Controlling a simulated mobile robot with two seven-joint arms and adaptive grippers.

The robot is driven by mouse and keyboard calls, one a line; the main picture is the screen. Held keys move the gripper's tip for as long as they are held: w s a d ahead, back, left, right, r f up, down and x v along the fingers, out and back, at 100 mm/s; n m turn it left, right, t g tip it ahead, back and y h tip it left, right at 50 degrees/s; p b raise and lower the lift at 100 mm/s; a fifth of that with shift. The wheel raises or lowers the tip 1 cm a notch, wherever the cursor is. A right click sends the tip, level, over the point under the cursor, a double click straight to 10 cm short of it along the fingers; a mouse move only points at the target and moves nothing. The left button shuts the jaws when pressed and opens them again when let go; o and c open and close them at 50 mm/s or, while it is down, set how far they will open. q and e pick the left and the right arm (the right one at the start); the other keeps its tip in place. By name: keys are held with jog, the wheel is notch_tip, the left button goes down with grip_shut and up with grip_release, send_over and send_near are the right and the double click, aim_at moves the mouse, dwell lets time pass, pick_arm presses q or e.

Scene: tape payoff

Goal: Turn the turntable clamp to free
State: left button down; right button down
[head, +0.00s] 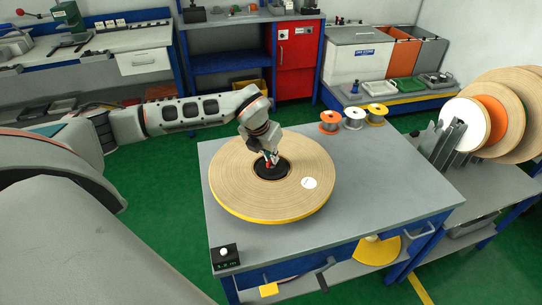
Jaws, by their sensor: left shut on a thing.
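A large tan tape reel (238,193) with a yellow edge lies flat on the grey table. Its dark round hub (272,172) shows in the middle, with a small red part (268,163) standing at the hub, which looks like the turntable clamp. My left gripper (269,159) reaches down over the hub from above and is shut on the red part. The fingers hide most of it, so its angle cannot be told. The turntable under the reel is hidden. My right gripper is not in view.
The grey table top (405,180) is clear right of the reel. A small black box with a display (225,257) sits at its front left corner. Several small spools (353,118) stand behind, and a rack of upright reels (497,115) stands at right.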

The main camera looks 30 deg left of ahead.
pick_arm(q)
jog(key=c, duration=2.2)
grip_release()
jog(key=shift+o, duration=0.2)
jog(key=v, duration=1.2)
